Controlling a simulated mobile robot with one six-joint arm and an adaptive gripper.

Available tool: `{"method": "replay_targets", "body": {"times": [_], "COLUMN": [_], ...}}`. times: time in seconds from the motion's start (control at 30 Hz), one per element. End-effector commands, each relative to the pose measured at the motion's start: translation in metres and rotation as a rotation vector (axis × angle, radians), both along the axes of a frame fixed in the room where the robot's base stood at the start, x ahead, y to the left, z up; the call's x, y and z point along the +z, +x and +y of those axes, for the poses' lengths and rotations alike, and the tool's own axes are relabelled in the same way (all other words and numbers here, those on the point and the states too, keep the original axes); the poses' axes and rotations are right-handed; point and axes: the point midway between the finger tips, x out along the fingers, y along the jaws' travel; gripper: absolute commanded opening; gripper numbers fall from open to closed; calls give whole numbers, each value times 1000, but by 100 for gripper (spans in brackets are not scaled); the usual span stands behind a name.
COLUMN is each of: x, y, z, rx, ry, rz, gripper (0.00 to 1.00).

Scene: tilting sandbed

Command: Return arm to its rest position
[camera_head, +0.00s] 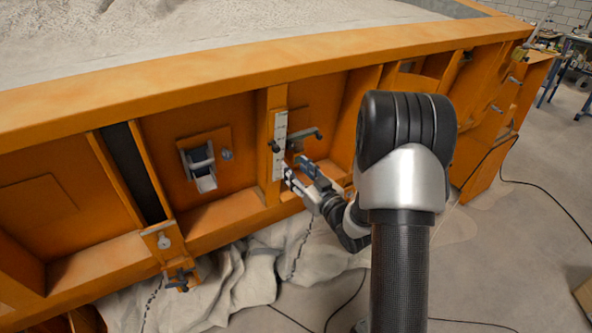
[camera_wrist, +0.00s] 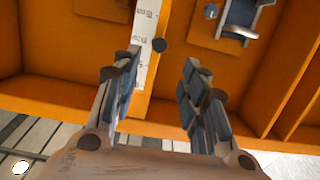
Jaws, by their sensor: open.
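My gripper (camera_head: 296,168) is at the end of my arm, close to the orange side wall of the sandbed (camera_head: 225,75). It points at a white scale strip (camera_head: 280,140) on an upright post. In the wrist view my gripper (camera_wrist: 161,60) has its two fingers apart with nothing between them. The white scale strip (camera_wrist: 146,35) and a dark round knob (camera_wrist: 159,45) show beyond the gap. Whether a fingertip touches the post cannot be told. My arm's upper links hide part of the sandbed's side in the head view.
A dark lever (camera_head: 303,137) juts out near the strip. A metal latch (camera_head: 201,166) is on the panel to the left. Orange ribs and ledges surround my gripper. Crumpled pale cloth (camera_head: 235,285) and dark cables lie below. Open grey floor (camera_head: 510,240) is at right.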

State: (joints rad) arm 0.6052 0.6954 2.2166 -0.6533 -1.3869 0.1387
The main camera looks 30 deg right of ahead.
Motion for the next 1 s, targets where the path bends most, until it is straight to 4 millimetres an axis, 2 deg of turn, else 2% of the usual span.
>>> {"method": "replay_targets", "body": {"times": [0.33, 0.47, 0.57, 0.67, 0.77, 0.87, 1.0], "x": [5, 16, 28, 37, 43, 45, 40], "y": [4, 7, 0, -20, -51, -91, -162], "z": [4, 15, 29, 43, 61, 83, 119], "rx": [-8, -42, -86, -132, -168, -190, -185], "ry": [-22, -81, -127, -151, -157, -143, -105], "rz": [30, 135, 252, 375, 495, 614, 786], "gripper": [40, 40, 40, 40, 40, 40, 40]}}
